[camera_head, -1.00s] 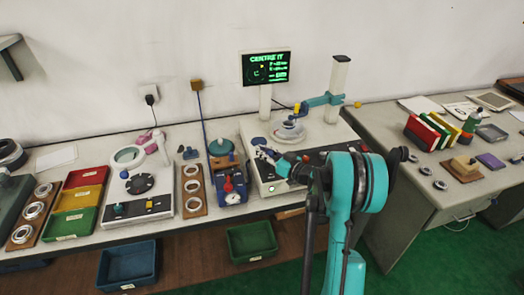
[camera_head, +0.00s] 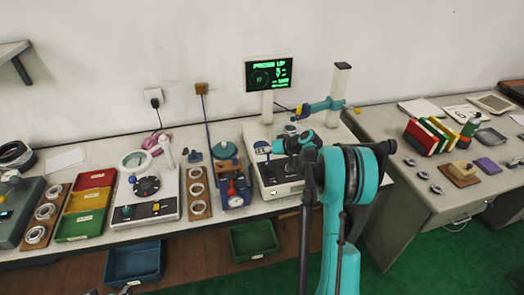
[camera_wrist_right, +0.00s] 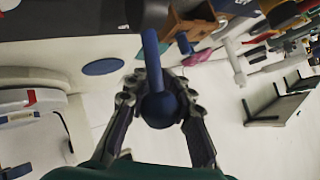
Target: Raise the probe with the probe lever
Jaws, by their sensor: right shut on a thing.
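The measuring machine (camera_head: 285,190) stands at the back centre, with a post (camera_head: 338,95) and a teal probe arm (camera_head: 322,106) over its work area. A ring (camera_head: 291,129) under the arm is partly hidden. My right gripper (camera_head: 282,146) is over the machine's front part. In the right wrist view its two fingers (camera_wrist_right: 160,108) are shut around the blue ball knob (camera_wrist_right: 160,110) of the probe lever, whose blue rod (camera_wrist_right: 151,55) runs up from it. My arm hides the machine's right front.
A lit screen (camera_head: 269,72) stands behind the machine. A blue gauge stand (camera_head: 234,190) and a wooden ring rack (camera_head: 197,190) are close on its left. Blue (camera_head: 130,265) and green (camera_head: 253,240) bins lie below the table edge. Coloured binders (camera_head: 432,137) stand on the right table.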

